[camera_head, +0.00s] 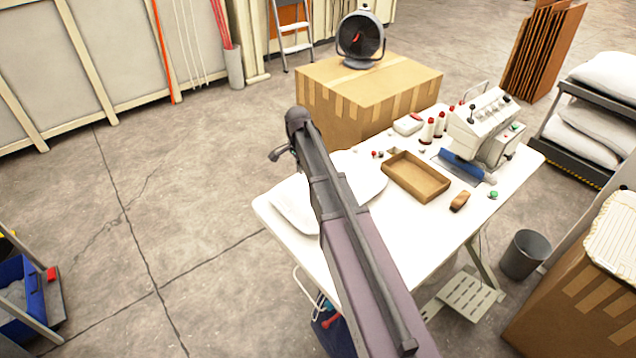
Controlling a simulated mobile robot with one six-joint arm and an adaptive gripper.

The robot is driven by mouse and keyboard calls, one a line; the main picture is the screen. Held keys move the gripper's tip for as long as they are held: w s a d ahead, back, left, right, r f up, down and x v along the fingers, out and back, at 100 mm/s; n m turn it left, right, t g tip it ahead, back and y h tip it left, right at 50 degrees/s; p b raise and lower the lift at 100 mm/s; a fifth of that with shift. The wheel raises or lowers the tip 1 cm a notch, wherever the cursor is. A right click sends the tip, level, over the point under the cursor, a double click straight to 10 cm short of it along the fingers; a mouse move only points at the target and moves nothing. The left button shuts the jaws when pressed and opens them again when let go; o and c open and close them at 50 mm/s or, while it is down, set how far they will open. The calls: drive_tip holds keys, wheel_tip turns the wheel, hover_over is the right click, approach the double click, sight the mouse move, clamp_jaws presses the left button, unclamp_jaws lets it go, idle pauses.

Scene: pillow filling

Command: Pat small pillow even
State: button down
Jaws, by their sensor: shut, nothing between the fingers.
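A white pillow (292,207) lies on the left end of the white table (405,222). My arm crosses in front of it and hides its middle. A white rounded shape (366,178) shows on the other side of my arm; I cannot tell whether it is the same pillow. My gripper (279,153) shows as a small dark shape at the far end of my arm, left of the table's back edge in the picture. It is shut and empty. I cannot tell its height above the pillow or whether it touches it.
The table also holds a shallow brown tray (416,177), a brown brush (459,201), red-and-white thread spools (440,124) and a sewing machine (485,125). A cardboard box (372,88) with a fan (360,38) stands behind.

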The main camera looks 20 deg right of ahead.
drive_tip(key=s+f+n+b, duration=0.3)
drive_tip(key=s+n, duration=0.3)
drive_tip(key=s, duration=0.6)
drive_tip(key=s+f+n+b, duration=0.3)
drive_tip(key=s+n, duration=0.4)
drive_tip(key=s, duration=0.5)
drive_tip(key=shift+s+a+f, duration=0.2)
drive_tip(key=shift+s+a, duration=0.15)
drive_tip(key=shift+a, duration=0.1)
drive_tip(key=shift+s, duration=0.1)
